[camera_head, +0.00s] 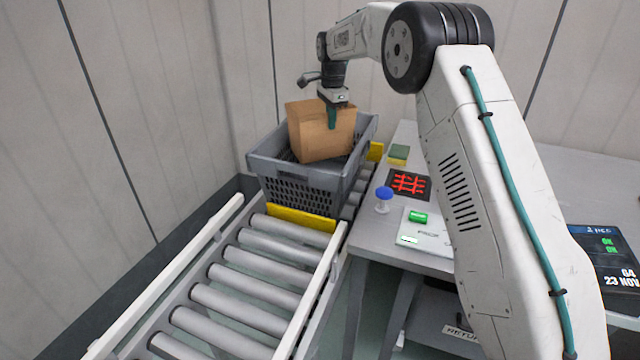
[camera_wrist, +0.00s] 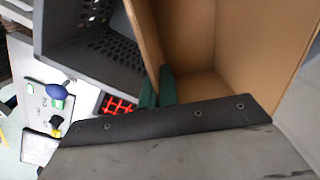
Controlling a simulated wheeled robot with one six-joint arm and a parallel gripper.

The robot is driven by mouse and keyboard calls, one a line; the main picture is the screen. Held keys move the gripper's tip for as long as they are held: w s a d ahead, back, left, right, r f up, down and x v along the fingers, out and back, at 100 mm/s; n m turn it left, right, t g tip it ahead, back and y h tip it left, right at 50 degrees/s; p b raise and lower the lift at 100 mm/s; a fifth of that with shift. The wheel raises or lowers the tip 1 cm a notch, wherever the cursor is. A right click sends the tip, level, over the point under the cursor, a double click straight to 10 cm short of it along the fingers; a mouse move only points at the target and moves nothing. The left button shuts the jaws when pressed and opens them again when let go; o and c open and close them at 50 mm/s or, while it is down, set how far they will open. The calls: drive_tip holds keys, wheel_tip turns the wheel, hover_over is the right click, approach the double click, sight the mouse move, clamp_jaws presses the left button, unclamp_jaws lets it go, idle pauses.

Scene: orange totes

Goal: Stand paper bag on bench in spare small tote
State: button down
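A brown paper bag (camera_head: 313,132), open at the top, is held tilted over the grey tote (camera_head: 293,187) in the head view. Its lower end is within the tote's outline; I cannot tell whether it touches the tote floor. My gripper (camera_head: 332,116) is at the bag's right-hand side. In the wrist view, my green fingers (camera_wrist: 156,88) pinch one wall of the bag (camera_wrist: 195,35), one finger on each side. The wrist view looks into the bag, which appears empty. The tote's perforated side (camera_wrist: 90,55) shows beside it.
The tote sits on a roller conveyor (camera_head: 240,300) between yellow blocks (camera_head: 302,217). The bench (camera_head: 370,240) at right carries a blue-topped knob (camera_head: 384,195), a red-patterned dark pad (camera_head: 409,184) and a white panel with a green button (camera_head: 418,217). A wall stands behind.

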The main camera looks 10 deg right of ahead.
sight(330, 154)
wheel_tip(330, 154, down, 11)
drive_tip(key=shift+s+r, duration=0.1)
drive_tip(key=shift+r, duration=0.05)
idle(0.4)
drive_tip(key=shift+f, duration=0.6)
drive_tip(key=c, duration=1.7)
unclamp_jaws()
drive_tip(key=r, duration=1.3)
drive_tip(key=shift+s+r, duration=0.15)
drive_tip(key=shift+s, duration=0.05)
